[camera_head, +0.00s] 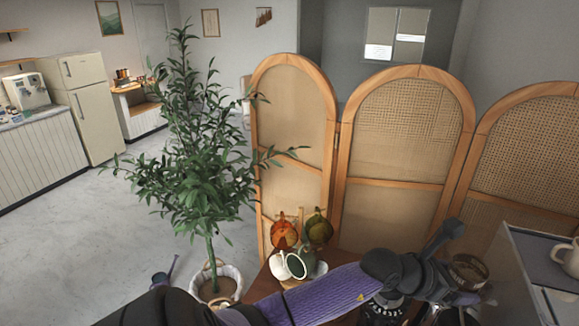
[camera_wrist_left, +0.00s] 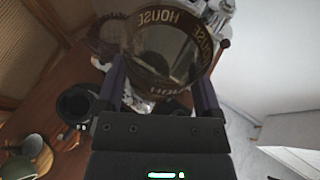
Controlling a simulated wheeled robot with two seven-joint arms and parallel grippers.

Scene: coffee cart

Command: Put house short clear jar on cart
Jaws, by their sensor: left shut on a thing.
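The house short clear jar (camera_wrist_left: 165,52), a clear round jar with a dark band lettered HOUSE, sits between the fingers of my left gripper (camera_wrist_left: 163,85) in the left wrist view. The gripper is shut on it. In the head view, the jar (camera_head: 468,268) shows at the lower right, beside my left gripper (camera_head: 458,292), partly hidden by it. A brown wooden top (camera_head: 262,284), seemingly the cart, lies below and left of the gripper; my purple forearm covers much of it. I cannot tell the jar's height above it. My right gripper is not in view.
Cups (camera_head: 292,264) on a stand occupy the wooden top's left part. A dark patterned item (camera_head: 383,308) is below my wrist. A white cup (camera_head: 565,251) stands on a light unit at right. A rattan screen (camera_head: 400,140) and potted plant (camera_head: 205,160) stand behind.

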